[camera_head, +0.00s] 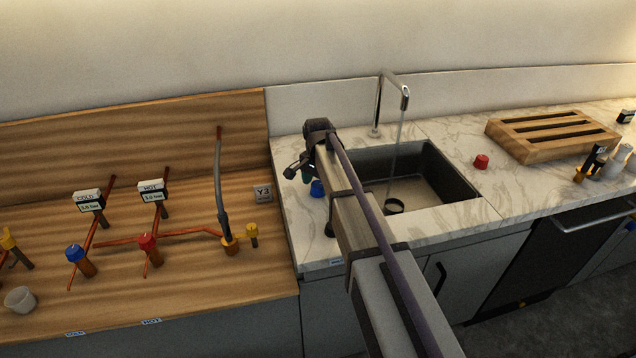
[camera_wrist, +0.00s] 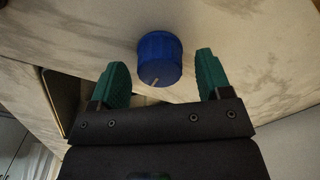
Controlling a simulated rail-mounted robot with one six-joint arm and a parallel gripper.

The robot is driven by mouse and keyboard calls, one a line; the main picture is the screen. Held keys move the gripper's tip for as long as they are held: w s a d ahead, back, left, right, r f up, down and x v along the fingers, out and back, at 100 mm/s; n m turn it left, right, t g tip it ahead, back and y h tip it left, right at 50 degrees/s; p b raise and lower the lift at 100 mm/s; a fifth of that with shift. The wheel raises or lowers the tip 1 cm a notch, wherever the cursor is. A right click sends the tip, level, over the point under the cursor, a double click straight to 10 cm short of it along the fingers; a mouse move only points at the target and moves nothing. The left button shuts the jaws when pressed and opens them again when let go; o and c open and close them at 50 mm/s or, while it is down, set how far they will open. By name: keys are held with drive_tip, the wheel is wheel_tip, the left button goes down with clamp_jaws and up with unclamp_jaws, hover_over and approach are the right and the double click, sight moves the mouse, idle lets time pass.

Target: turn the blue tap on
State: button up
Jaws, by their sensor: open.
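The blue tap knob (camera_head: 317,187) stands on the marble counter just left of the sink, partly behind my arm in the head view. In the wrist view the blue knob (camera_wrist: 159,60) is ribbed, with a pale mark on its near edge. My gripper (camera_wrist: 162,64) is open, its green fingers on either side of the knob, with visible gaps to both sides. In the head view my gripper (camera_head: 307,178) is mostly hidden by the arm. A thin pale stream hangs from the chrome spout (camera_head: 404,97) into the dark sink (camera_head: 455,180).
A red knob (camera_head: 481,161) sits right of the sink, before a slatted wooden rack (camera_head: 520,150). On the wooden worktop at left stand copper pipes with another blue knob (camera_head: 75,252), a red knob (camera_head: 147,243) and a white cup (camera_head: 19,299).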

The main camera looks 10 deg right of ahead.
sight(319, 185)
wheel_tip(319, 185, up, 10)
drive_tip(key=p, duration=0.8)
drive_tip(key=shift+f, duration=0.15)
drive_tip(key=s+f+n, duration=0.1)
drive_tip(key=s+n, duration=0.9)
drive_tip(key=s, duration=1.7)
drive_tip(key=shift+s+d+b, duration=0.15)
drive_tip(key=shift+d+b, duration=0.15)
drive_tip(key=shift+d, duration=0.05)
